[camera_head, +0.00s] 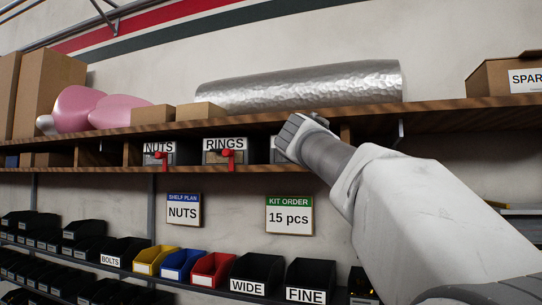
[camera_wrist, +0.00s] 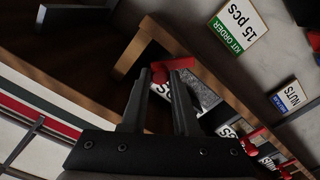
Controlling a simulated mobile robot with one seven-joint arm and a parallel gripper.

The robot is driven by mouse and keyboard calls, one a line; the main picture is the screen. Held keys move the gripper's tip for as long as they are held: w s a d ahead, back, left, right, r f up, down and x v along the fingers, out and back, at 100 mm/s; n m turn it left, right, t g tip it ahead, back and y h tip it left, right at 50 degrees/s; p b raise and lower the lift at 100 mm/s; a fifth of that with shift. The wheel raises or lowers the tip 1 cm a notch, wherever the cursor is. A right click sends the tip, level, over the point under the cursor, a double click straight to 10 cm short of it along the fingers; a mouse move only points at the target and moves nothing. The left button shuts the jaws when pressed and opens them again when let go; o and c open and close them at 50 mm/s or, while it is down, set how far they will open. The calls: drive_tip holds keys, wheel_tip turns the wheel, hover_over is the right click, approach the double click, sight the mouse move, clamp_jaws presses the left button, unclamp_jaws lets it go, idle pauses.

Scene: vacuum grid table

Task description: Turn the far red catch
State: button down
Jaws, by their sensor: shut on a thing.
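My gripper (camera_head: 303,130) is at the rightmost drawer (camera_head: 278,151) under the wooden shelf and hides most of its front in the head view. In the wrist view my gripper (camera_wrist: 161,73) has its two fingers closed around a red catch (camera_wrist: 178,64) at the drawer front, beside a partly hidden white label. The catch's exact turn angle is hard to tell. Two other red catches show in the head view: one on the RINGS drawer (camera_head: 228,154) and one on the NUTS drawer (camera_head: 163,159), both hanging roughly downward.
The wooden shelf (camera_head: 440,110) runs just above the drawers, with a shiny metal roll (camera_head: 300,86) on it. A divider post (camera_wrist: 142,50) stands close to my fingers. A KIT ORDER sign (camera_head: 289,215) hangs below. Bins, including WIDE (camera_head: 255,270) and FINE (camera_head: 310,275), line the lower rack.

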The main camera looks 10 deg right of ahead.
drive_tip(key=shift+w+a+r+n+p, duration=0.2)
drive_tip(key=shift+w+a+n+p, duration=0.15)
drive_tip(key=shift+n, duration=1)
drive_tip(key=shift+w+a+r+n+p, duration=0.15)
drive_tip(key=shift+a+n+p, duration=0.2)
drive_tip(key=shift+n, duration=1.05)
drive_tip(key=shift+w+a+r+n+p, duration=0.25)
drive_tip(key=shift+a+n, duration=0.2)
drive_tip(key=shift+n, duration=0.9)
drive_tip(key=shift+f, duration=0.1)
drive_tip(key=c, duration=0.7)
unclamp_jaws()
drive_tip(key=shift+o, duration=0.2)
drive_tip(key=b+v, duration=0.5)
drive_tip(key=v, duration=1.2)
drive_tip(key=shift+s+a, duration=0.2)
